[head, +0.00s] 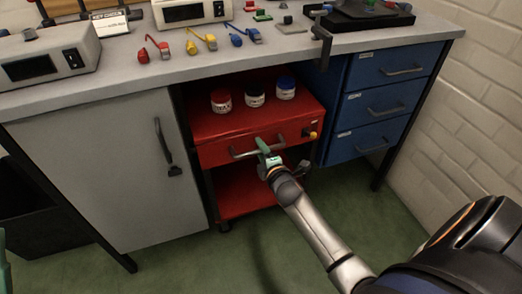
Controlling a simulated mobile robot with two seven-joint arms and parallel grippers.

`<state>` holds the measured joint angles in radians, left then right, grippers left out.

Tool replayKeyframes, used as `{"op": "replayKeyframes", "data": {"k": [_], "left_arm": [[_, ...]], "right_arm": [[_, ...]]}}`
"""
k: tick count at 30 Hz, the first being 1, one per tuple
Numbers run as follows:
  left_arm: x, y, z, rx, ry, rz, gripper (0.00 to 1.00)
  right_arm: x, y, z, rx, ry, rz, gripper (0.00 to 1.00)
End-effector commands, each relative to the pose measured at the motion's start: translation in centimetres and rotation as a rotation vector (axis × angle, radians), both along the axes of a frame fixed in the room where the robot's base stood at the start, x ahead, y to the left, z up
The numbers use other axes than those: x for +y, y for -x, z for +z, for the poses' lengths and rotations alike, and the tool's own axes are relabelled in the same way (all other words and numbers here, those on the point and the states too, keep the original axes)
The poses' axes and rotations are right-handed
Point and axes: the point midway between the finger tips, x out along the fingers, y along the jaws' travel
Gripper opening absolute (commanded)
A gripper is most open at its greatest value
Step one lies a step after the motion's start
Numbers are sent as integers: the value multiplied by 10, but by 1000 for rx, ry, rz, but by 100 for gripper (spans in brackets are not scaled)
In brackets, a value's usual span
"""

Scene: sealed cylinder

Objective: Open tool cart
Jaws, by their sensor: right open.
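The red tool cart (232,122) stands under the workbench, between the grey cabinet door and the blue drawers. Its dark bar handle (241,155) runs across the front of its upper section. My right gripper (267,153) is open at the handle's right part, with its green fingers close to the bar. I cannot tell whether they touch it. The cart's front looks roughly in line with the bench front.
Three jars with red, black and blue lids, including the red-lidded jar (221,101), stand on the cart's top. Blue drawers (370,105) are to the right, a grey cabinet door (100,170) to the left. The green floor (210,262) in front is clear apart from my arm.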

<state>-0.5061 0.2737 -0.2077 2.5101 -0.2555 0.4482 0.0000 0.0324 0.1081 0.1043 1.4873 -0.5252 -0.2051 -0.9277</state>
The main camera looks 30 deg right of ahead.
Motion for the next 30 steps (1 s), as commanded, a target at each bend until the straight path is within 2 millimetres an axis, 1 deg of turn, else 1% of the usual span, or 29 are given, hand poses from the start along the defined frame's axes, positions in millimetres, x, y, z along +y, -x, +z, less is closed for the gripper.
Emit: {"op": "replayKeyframes", "data": {"k": [1,2,12,14,30], "left_arm": [[0,0,0,0,0,0,0],[0,0,0,0,0,0,0],[0,0,0,1,0,0,0],[0,0,0,1,0,0,0],[0,0,-1,3,0,0,0]], "right_arm": [[0,0,0,0,0,0,48],[0,0,0,0,0,0,44],[0,0,0,0,0,0,6],[0,0,0,0,0,0,0],[0,0,0,0,0,0,0]]}}
